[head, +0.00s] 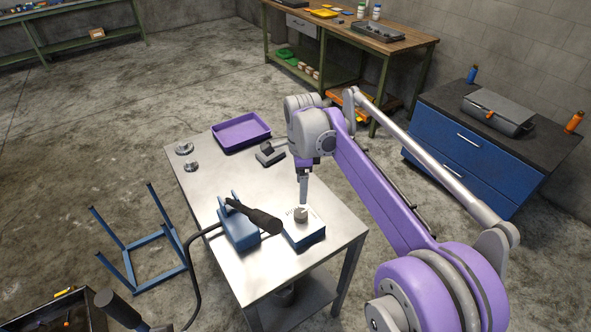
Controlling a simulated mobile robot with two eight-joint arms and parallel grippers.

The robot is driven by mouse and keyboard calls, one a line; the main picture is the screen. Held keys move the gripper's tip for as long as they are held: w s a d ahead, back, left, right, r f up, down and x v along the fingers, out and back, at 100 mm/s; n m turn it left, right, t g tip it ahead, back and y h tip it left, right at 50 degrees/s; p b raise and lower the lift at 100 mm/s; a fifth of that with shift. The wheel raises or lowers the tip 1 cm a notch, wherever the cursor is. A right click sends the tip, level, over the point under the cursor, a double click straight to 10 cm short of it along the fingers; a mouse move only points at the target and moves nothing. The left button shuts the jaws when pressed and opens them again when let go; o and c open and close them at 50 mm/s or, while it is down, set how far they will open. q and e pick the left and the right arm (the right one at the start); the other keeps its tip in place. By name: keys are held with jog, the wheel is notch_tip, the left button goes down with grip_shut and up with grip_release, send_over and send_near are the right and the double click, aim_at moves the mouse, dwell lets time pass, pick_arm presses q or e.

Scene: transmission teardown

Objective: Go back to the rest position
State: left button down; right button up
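My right arm comes in from the right, and its gripper (303,197) points down over the steel table (190,205). Its fingers show as one narrow grey shape, so I cannot tell whether they are open or shut. Just below the fingertips, a small grey round part (300,214) sits on a white-topped blue box (303,235). No held thing is visible at the fingertips.
A blue device with a black handle (255,215) stands beside the box. A purple tray (241,131), a dark grey part (270,153) and metal round parts (184,148) lie on the table. A blue cabinet (470,150) stands right, a blue frame (150,250) left.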

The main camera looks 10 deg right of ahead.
jog(key=s+d+f+n+t, duration=0.1)
jog(key=s+f+n+t, duration=0.1)
jog(key=s+n, duration=0.7)
jog(key=s+d+f+n+t+p, duration=0.1)
jog(key=s+f+n, duration=0.4)
jog(key=s+n, duration=0.5)
jog(key=s+d+t, duration=0.1)
jog(key=s+t, duration=0.1)
jog(key=s, duration=0.6)
jog(key=shift+f+n, duration=0.25)
jog(key=shift+n, duration=0.05)
